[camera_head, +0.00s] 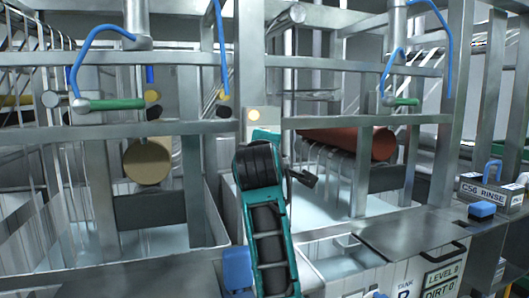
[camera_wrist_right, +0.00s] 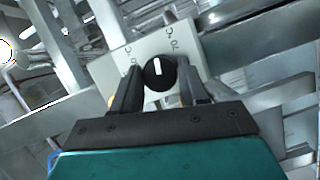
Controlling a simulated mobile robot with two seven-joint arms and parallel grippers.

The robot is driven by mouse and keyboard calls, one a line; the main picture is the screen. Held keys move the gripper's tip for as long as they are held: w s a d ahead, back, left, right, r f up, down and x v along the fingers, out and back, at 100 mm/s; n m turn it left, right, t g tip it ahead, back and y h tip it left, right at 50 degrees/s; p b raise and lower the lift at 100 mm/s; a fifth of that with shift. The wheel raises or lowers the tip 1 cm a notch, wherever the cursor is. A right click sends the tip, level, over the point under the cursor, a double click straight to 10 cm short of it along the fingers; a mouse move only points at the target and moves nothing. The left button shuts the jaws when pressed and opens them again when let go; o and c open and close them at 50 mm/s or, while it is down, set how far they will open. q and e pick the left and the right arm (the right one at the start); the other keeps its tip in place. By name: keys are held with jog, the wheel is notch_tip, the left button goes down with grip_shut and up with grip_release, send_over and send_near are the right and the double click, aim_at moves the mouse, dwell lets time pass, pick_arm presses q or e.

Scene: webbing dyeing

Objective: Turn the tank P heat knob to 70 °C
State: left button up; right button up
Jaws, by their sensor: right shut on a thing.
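The heat knob (camera_wrist_right: 158,73) is a round black dial with a white pointer line, on a pale plate (camera_wrist_right: 106,68) in the right wrist view. The pointer stands nearly straight up in that picture. A label like 70 °C is to its upper right; another label at its left is partly hidden by a finger. My right gripper (camera_wrist_right: 158,82) is shut on the knob, one dark finger on each side. My left gripper is not in view.
Steel frame bars (camera_head: 160,130) cross around the arm. Open tanks of pale liquid (camera_head: 150,243) lie below, with a tan roll (camera_head: 147,161) at left and a red-brown roll (camera_head: 383,144) at right. A C56 RINSE box (camera_head: 484,190) stands at the right.

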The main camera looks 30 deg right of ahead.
jog(key=shift+r+m+g+y, duration=0.1)
jog(key=shift+m+g+y, duration=0.2)
jog(key=shift+m+y, duration=0.75)
jog(key=shift+m+h, duration=0.35)
jog(key=shift+m, duration=0.1)
jog(key=o, duration=1)
jog(key=shift+o, duration=0.2)
jog(key=v, duration=1.3)
jog(key=shift+w+d, duration=0.1)
